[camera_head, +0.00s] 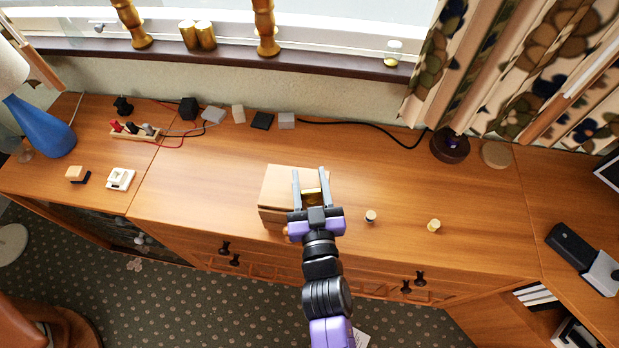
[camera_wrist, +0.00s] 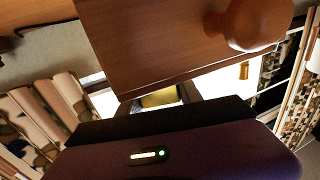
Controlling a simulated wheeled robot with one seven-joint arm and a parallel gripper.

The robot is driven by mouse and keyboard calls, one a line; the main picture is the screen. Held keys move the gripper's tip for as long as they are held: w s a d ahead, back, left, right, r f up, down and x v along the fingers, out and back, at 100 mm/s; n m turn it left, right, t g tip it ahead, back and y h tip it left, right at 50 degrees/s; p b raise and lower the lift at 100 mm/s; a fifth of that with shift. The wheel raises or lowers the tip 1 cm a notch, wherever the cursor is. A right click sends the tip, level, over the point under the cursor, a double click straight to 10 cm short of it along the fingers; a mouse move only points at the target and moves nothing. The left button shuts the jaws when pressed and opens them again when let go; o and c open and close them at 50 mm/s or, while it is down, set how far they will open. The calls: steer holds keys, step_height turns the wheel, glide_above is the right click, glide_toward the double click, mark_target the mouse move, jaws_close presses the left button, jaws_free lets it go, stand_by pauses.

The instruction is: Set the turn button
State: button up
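A light wooden box (camera_head: 276,187) stands on the long wooden sideboard, with a round knob low on its front side. In the wrist view, a wooden panel (camera_wrist: 150,45) with a round wooden knob (camera_wrist: 255,22) fills the upper middle. My gripper (camera_head: 310,172) is over the box's right part, its fingers apart and pointing toward the window. A small brass-yellow piece (camera_head: 311,191) shows between the fingers; it also shows in the wrist view (camera_wrist: 160,97). Whether the fingers touch it is unclear. I cannot identify the turn button for certain. My gripper hides part of the box.
Two small round pieces, one grey-topped (camera_head: 371,216) and one yellow (camera_head: 434,225), stand right of the box. The sideboard top (camera_head: 400,180) right of the box is mostly clear.

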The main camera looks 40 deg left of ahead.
steer(key=shift+c, duration=1.1)
steer(key=shift+w+a+f+b, duration=0.15)
steer(key=shift+f+b, duration=0.1)
steer(key=shift+b, duration=0.95)
steer(key=shift+t+b, duration=0.3)
steer(key=shift+b, duration=0.9)
steer(key=b, duration=0.4)
steer(key=shift+a+m+h, duration=0.1)
steer(key=shift+m+h, duration=0.2)
steer(key=shift+h, duration=0.1)
steer(key=b, duration=0.4)
steer(key=m+t+h+b, duration=0.1)
steer(key=b, duration=0.3)
steer(key=shift+d+t+h, duration=0.3)
steer(key=shift+d+m+t+h+b, duration=0.15)
steer(key=shift+m+t+h+b, duration=0.25)
steer(key=shift+b, duration=0.8)
steer(key=shift+w+d+r+m+h+b, duration=0.15)
steer(key=shift+m+h+b, duration=0.3)
steer(key=shift+m+h, duration=0.05)
